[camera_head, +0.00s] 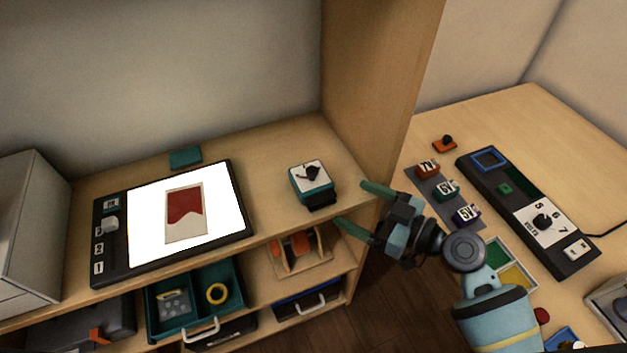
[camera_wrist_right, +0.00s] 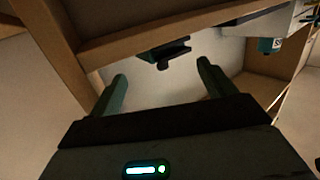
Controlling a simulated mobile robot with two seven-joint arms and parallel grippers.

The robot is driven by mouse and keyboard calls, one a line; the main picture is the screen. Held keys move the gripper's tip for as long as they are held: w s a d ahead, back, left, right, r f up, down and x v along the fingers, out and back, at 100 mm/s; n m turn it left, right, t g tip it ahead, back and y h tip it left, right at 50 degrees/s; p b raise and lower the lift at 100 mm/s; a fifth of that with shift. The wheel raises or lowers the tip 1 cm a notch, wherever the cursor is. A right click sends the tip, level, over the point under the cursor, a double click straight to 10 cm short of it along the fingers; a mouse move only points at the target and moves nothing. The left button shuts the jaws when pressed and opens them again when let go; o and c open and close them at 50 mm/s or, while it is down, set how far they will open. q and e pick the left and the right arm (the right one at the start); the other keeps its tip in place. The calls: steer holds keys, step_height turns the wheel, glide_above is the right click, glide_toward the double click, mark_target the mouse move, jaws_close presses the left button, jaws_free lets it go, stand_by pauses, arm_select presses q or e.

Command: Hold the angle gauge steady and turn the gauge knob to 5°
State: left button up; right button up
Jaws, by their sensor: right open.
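The angle gauge (camera_head: 300,190) is a small teal block with a white dial face and a black base part at its front. It stands near the right end of the shelf top. Its gauge knob (camera_head: 312,174) is a black pointer on the dial; the angle it marks is too small to read. My right gripper (camera_head: 352,205) is open and empty, just right of the gauge and apart from it, its fingers pointing toward it. In the right wrist view, a dark part (camera_wrist_right: 165,52), probably the gauge, shows beyond and between the open fingers. My left gripper is not in view.
A lightbox panel (camera_head: 238,177) with a red and white card lies left on the shelf top (camera_head: 270,160). A tall wooden side panel (camera_head: 375,80) rises behind the right end. Below are a teal drawer (camera_head: 155,318) and an orange-wheeled holder (camera_head: 318,257). A black dial panel (camera_head: 568,253) lies on the right table.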

mark_target(335, 193)
steer(key=shift+w+a, duration=0.1)
steer(key=shift+w+a, duration=0.15)
steer(key=shift+a, duration=0.1)
steer(key=p+x, duration=0.1)
steer(key=x, duration=0.4)
steer(key=shift+f+b+x, duration=0.25)
steer(key=shift+b+x, duration=0.3)
steer(key=shift+x, duration=0.55)
steer(key=shift+w+a, duration=0.35)
steer(key=shift+a, duration=0.15)
steer(key=shift+w+a+b, duration=0.15)
steer(key=shift+a+b, duration=0.05)
steer(key=shift+b, duration=0.15)
steer(key=shift+a, duration=0.15)
steer(key=shift+c, duration=0.4)
